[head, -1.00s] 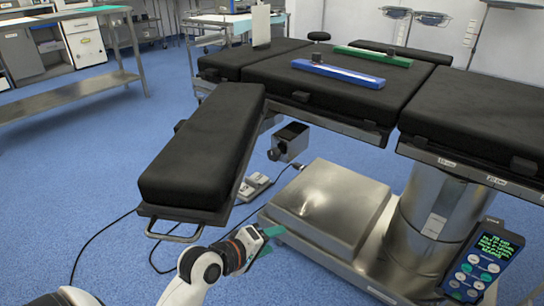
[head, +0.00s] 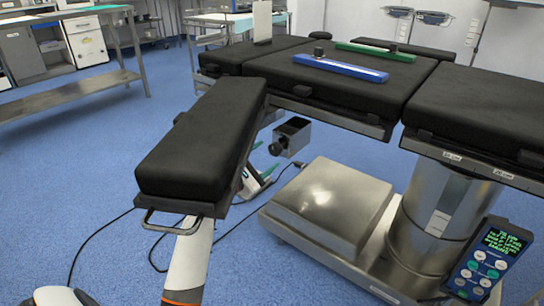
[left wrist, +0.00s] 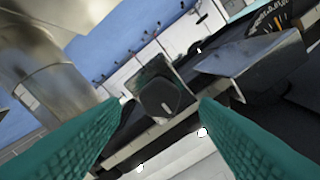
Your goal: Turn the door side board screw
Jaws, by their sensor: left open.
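The side board (head: 200,140) is a long black padded board angled out toward the lower left from the operating table (head: 340,85). A black knob-like screw (head: 277,146) sits on the side of an open metal box clamp (head: 297,134) under the table edge. In the left wrist view the dark round screw (left wrist: 160,98) has a pale mark and appears between and beyond the two green fingers. My left gripper (head: 264,163) is open and empty, below and beside the screw, apart from it. The board hides part of my left arm and gripper. My right gripper is not in view.
A metal base (head: 325,200) and column (head: 435,225) stand right of the gripper. A handset (head: 487,262) hangs at the right. A black cable (head: 105,228) runs over the blue floor. Blue (head: 340,67) and green (head: 375,51) bars lie on the table.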

